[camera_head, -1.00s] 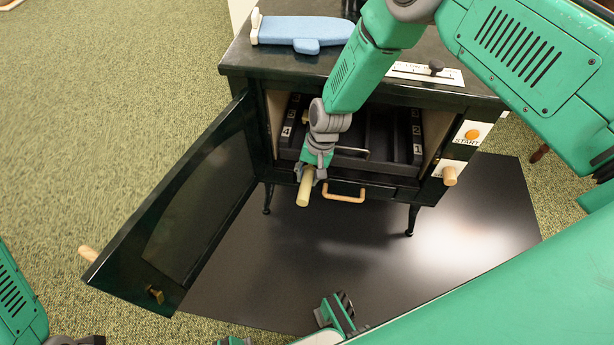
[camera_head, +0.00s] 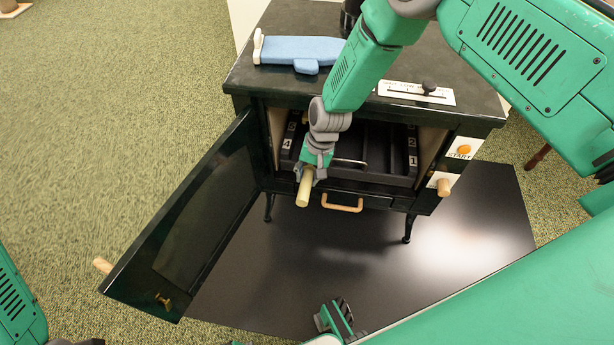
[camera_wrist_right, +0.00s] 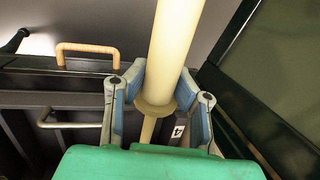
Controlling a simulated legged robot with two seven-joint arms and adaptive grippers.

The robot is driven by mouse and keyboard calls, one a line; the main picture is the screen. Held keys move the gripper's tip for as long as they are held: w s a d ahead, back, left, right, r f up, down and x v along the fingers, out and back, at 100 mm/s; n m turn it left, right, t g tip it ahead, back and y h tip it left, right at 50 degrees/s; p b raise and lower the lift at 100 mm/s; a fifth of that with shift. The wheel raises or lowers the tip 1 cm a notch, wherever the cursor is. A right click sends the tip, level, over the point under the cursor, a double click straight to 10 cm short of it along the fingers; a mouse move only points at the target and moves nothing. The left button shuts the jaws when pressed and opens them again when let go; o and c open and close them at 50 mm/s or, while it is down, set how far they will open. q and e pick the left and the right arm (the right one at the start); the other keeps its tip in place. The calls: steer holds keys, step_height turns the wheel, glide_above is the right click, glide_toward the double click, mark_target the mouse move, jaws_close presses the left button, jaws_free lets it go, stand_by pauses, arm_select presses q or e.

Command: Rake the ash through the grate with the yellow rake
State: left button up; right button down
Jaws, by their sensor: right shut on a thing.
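My right gripper (camera_head: 309,172) is shut on the pale yellow rake (camera_head: 304,190) at the mouth of the open stove. The handle end sticks out toward me; the far end of the rake is hidden behind the gripper and arm. In the right wrist view the thick handle (camera_wrist_right: 176,45) sits between both fingers, with a collar and thinner shaft beyond. The dark firebox (camera_head: 385,140) has long bars and number labels on its side rails; my arm covers part of it. No ash can be made out. Part of my left gripper (camera_head: 338,320) shows at the bottom edge, fingers unclear.
The stove door (camera_head: 190,225) stands open to the left. A wooden drawer handle (camera_head: 342,203) is below the firebox, and a wire handle (camera_head: 350,162) at its front. A START button panel (camera_head: 463,150) is at right. A blue object (camera_head: 300,50) lies on top.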

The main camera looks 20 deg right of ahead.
arm_select(q)
step_height(320, 180, up, 11)
steer(key=p, duration=1)
steer(key=shift+p, duration=0.4)
arm_select(e)
steer(key=s+a+r, duration=0.1)
steer(key=s+a, duration=0.5)
steer(key=s, duration=0.4)
steer(key=s+a+r, duration=0.1)
steer(key=s+a, duration=0.6)
steer(key=s, duration=0.4)
steer(key=shift+s, duration=0.2)
arm_select(q)
steer(key=shift+a, duration=0.1)
